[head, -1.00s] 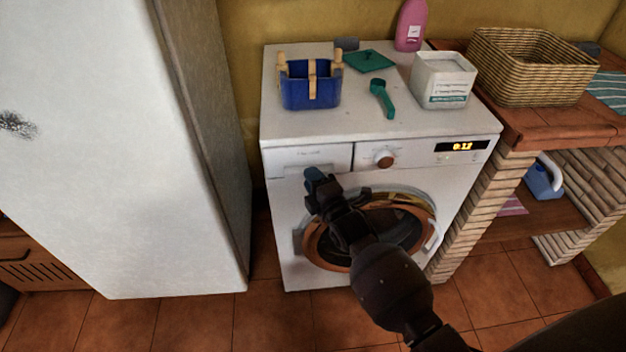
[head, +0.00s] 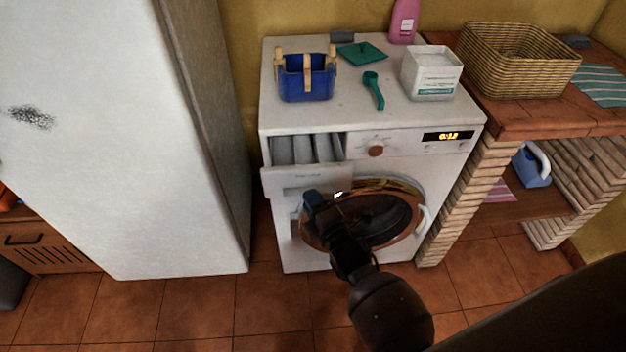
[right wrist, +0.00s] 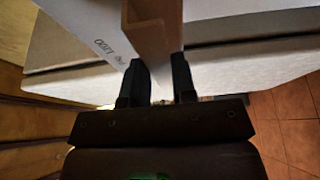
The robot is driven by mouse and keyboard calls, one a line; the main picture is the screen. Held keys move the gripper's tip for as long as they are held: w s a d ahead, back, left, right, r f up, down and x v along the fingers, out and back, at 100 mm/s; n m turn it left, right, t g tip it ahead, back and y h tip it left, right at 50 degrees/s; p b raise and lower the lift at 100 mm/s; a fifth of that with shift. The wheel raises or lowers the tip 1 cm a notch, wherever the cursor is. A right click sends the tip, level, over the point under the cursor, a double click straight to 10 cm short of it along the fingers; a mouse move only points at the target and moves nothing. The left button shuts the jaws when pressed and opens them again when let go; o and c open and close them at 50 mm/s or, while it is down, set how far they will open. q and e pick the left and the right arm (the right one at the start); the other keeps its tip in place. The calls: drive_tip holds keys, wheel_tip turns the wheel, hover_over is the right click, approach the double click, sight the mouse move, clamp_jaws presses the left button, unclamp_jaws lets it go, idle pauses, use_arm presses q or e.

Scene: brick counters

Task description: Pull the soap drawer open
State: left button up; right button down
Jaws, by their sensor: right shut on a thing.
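The white soap drawer (head: 290,181) stands pulled out from the top left of the washing machine (head: 440,162) in the head view. Its grey compartments (head: 305,149) show behind the front panel. My right gripper (head: 313,202) is at the lower edge of the drawer front. In the right wrist view, the right gripper's two dark fingers (right wrist: 154,82) are shut on the drawer's handle, at the edge of the white drawer front (right wrist: 92,28). The exact grip is partly hidden by the gripper in the head view. My left gripper is not in view.
On the machine top are a blue basket (head: 306,82), a green scoop (head: 373,92), a green cloth-like piece (head: 361,52), a white box (head: 431,75) and a pink bottle (head: 403,22). A fridge-like white cabinet (head: 110,150) stands left. A brick counter (head: 520,115) stands right.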

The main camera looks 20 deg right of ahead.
drive_tip(key=s+a+p, duration=0.1)
drive_tip(key=s+a, duration=0.1)
drive_tip(key=s, duration=0.6)
drive_tip(key=shift+a+f+p, duration=0.15)
drive_tip(key=shift+f+p, duration=0.2)
drive_tip(key=shift+p, duration=0.05)
drive_tip(key=c, duration=1)
unclamp_jaws()
drive_tip(key=shift+w+r, duration=0.1)
